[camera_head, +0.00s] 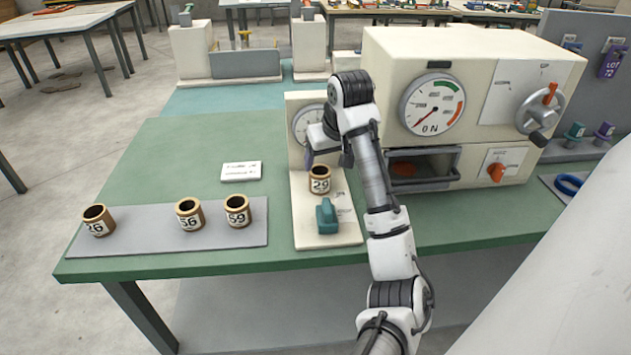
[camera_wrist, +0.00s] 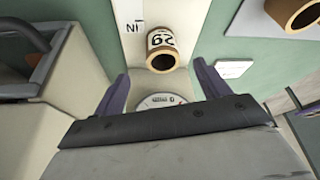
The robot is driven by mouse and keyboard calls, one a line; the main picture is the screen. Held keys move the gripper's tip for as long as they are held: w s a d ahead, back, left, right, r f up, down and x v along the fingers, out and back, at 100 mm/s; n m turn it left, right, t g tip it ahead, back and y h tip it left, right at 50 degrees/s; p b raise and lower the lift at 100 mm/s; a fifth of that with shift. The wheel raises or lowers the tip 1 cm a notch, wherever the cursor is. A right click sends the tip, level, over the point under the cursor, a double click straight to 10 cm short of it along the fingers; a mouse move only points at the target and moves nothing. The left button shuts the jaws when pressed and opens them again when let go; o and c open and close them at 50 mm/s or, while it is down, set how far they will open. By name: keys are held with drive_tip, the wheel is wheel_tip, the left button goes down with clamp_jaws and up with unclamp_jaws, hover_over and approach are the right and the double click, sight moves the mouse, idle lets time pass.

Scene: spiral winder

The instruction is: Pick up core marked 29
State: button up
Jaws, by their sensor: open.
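The core marked 29 (camera_head: 319,182) is a short tan tube with a white number label. It stands on a cream base plate (camera_head: 310,233), in front of a small upright dial. In the wrist view the core (camera_wrist: 162,50) shows its open end and its upside-down label. My gripper (camera_head: 327,157) is just behind and above the core in the head view. In the wrist view my gripper (camera_wrist: 161,74) is open, with one purple finger towards each side of the core and nothing between them but the dial (camera_wrist: 161,100) behind. The core appears just beyond the fingertips.
Three other cores, one marked 26 (camera_head: 98,221), one apparently 56 (camera_head: 190,214) and one 59 (camera_head: 237,211), stand on a grey mat (camera_head: 150,243). A teal block (camera_head: 327,217) sits in front of core 29. A cream machine (camera_head: 470,75) stands right. A white card (camera_head: 241,171) lies left.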

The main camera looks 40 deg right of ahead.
sight(321, 177)
drive_tip(key=x, duration=0.3)
drive_tip(key=shift+w+f, duration=0.15)
drive_tip(key=shift+f, duration=0.2)
drive_tip(key=shift+p+x, duration=0.8)
drive_tip(key=shift+x, duration=1.9)
drive_tip(key=shift+w+a+r, duration=0.1)
drive_tip(key=shift+w, duration=0.05)
drive_tip(key=shift+c, duration=0.4)
drive_tip(key=c, duration=1)
